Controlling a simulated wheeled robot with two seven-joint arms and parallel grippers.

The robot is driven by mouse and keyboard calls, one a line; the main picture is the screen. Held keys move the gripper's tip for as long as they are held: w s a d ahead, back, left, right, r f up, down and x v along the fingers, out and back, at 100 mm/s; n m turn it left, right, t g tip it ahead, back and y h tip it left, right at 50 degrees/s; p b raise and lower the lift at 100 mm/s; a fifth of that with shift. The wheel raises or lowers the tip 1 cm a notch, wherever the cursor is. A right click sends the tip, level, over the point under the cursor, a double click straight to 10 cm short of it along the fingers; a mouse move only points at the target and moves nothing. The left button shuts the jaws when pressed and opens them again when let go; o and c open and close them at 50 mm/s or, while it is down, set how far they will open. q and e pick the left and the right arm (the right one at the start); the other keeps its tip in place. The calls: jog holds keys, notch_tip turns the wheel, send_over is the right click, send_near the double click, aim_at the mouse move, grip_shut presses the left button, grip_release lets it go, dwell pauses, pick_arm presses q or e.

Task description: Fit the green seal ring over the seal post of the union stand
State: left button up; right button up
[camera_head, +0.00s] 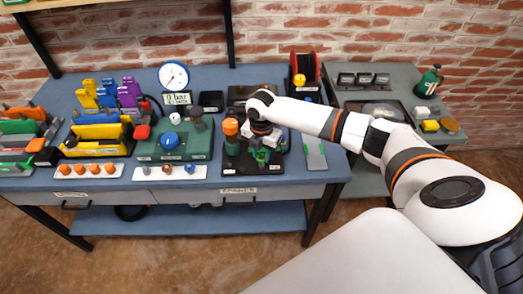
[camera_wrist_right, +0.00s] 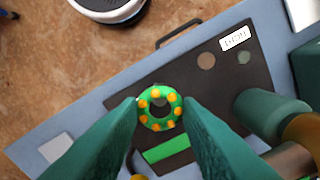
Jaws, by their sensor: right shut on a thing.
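The green seal ring (camera_wrist_right: 160,107), dotted with orange, sits between the two green fingertips of my right gripper (camera_wrist_right: 160,108) in the right wrist view. The gripper is shut on it, with the ring's hole facing the camera. In the head view my right gripper (camera_head: 262,155) is over the black base of the union stand (camera_head: 237,165), which also shows in the wrist view (camera_wrist_right: 205,85). A dark grey patch shows at the ring's hole; I cannot tell whether it is the seal post, or whether the ring is around it. My left gripper is out of view.
A green and brass fitting (camera_wrist_right: 272,115) stands close to the right finger in the wrist view. In the head view, an orange-topped fitting (camera_head: 231,127) stands left of my gripper. A green gauge stand (camera_head: 175,145) and yellow holders (camera_head: 95,140) are farther left.

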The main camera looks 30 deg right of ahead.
jog(key=shift+f, duration=0.3)
dwell(0.5)
jog(key=shift+f+b, duration=0.7)
jog(key=shift+f, duration=0.3)
jog(key=o, duration=1.3)
jog(key=shift+r, duration=0.1)
notch_tip(320, 180, up, 8)
jog(key=p, duration=0.8)
